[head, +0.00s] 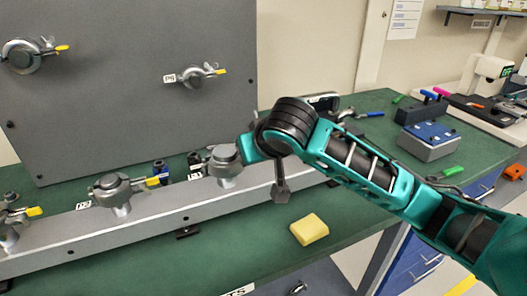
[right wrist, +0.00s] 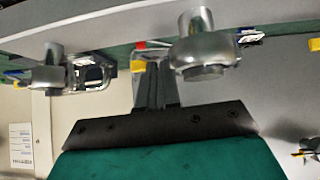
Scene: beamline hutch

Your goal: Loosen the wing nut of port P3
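The rail port beside my right gripper (head: 228,162) is a grey clamp on a short post. Its small tag (head: 195,172) is too blurred to read for sure, but it is probably P3. My right gripper (head: 250,147) is just right of this port. Its fingertips and the port's wing nut are hidden in the head view. In the right wrist view the dark fingers (right wrist: 156,70) are close together beside the clamp (right wrist: 195,52). A yellow piece (right wrist: 138,66), perhaps the wing nut's tab, shows at them. I cannot tell whether they grip it. My left gripper is not in view.
Another rail port (head: 117,190) with a yellow tab stands to the left. A grey panel (head: 130,110) with more clamps rises behind. A yellow block (head: 309,229) lies on the green bench (head: 262,262) in front. A blue-topped box (head: 428,140) stands at right.

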